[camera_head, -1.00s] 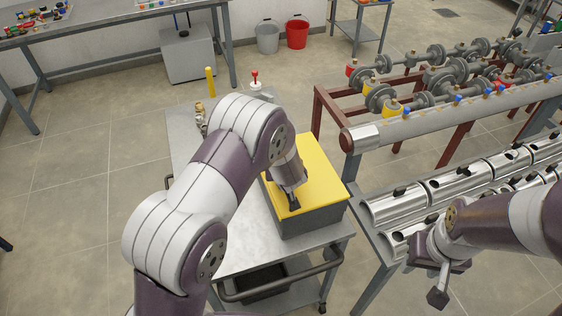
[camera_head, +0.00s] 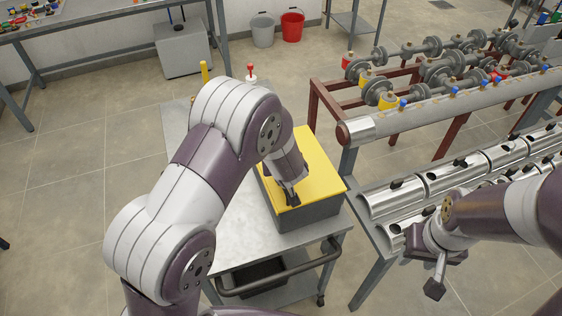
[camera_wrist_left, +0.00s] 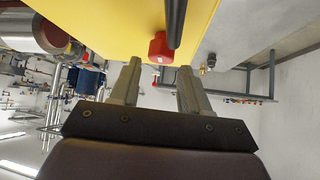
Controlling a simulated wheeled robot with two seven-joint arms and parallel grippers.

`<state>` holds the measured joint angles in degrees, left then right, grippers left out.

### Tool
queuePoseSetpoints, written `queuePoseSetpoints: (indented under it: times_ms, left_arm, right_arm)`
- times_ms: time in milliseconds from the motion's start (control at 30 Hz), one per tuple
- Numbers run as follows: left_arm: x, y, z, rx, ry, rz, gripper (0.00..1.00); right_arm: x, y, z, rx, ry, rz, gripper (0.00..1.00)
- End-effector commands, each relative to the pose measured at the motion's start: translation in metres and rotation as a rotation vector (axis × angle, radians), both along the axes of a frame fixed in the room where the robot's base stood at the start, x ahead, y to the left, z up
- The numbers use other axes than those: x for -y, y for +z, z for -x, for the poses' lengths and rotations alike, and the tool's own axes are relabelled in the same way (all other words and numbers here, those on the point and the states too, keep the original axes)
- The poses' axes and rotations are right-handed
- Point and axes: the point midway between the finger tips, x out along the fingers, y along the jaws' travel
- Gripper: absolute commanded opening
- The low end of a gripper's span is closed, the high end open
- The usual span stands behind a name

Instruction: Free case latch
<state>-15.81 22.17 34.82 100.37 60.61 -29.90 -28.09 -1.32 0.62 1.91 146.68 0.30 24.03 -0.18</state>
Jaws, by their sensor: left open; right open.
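The case (camera_head: 322,188) is a grey box with a yellow lid, standing on the metal cart's top. My left gripper (camera_head: 291,198) reaches down over the near part of the lid, partly covered by my own arm. In the left wrist view, my left gripper (camera_wrist_left: 160,68) is open, its two fingers pointing toward the yellow face. A small red block (camera_wrist_left: 160,46), which looks like the latch, lies just ahead of the fingertips, roughly between them. I cannot tell whether they touch it. A dark bar (camera_wrist_left: 176,18) runs beside the block. My right gripper (camera_head: 436,274) is open and away from the case.
The cart (camera_head: 245,232) has a dark push handle (camera_head: 285,275) at its near side. To its right stand a rack with a long pipe (camera_head: 425,115) and shiny half-pipe troughs (camera_head: 455,185) near my right arm. Grey (camera_head: 262,33) and red (camera_head: 292,26) buckets stand far back.

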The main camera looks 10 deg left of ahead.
Motion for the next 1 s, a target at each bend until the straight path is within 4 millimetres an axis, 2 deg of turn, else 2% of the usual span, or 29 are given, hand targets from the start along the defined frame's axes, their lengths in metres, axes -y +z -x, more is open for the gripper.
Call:
queuePoseSetpoints:
  times_ms: [200, 400, 900, 967, 1000]
  left_arm:
    - [0.015, 0.04, 0.035, 0.003, -0.002, 0.0, 0.46]
    - [0.021, 0.056, 0.05, 0.002, -0.001, 0.0, 0.46]
    - [0.021, 0.056, 0.051, 0.002, 0.003, 0.002, 0.46]
    - [0.027, 0.052, 0.053, -0.008, 0.011, 0.048, 0.46]
    - [0.038, 0.044, 0.059, -0.044, -0.029, 0.097, 0.46]
  right_arm:
    - [0.0, 0.002, 0.0, 0.0, 0.0, 0.0, 0.43]
    - [0.0, 0.005, 0.0, 0.0, 0.0, 0.0, 0.43]
    - [0.0, 0.005, 0.0, 0.0, 0.0, 0.0, 0.43]
    - [0.0, 0.005, 0.0, 0.0, 0.0, 0.0, 0.43]
    - [0.0, 0.004, 0.0, 0.0, 0.0, 0.0, 0.43]
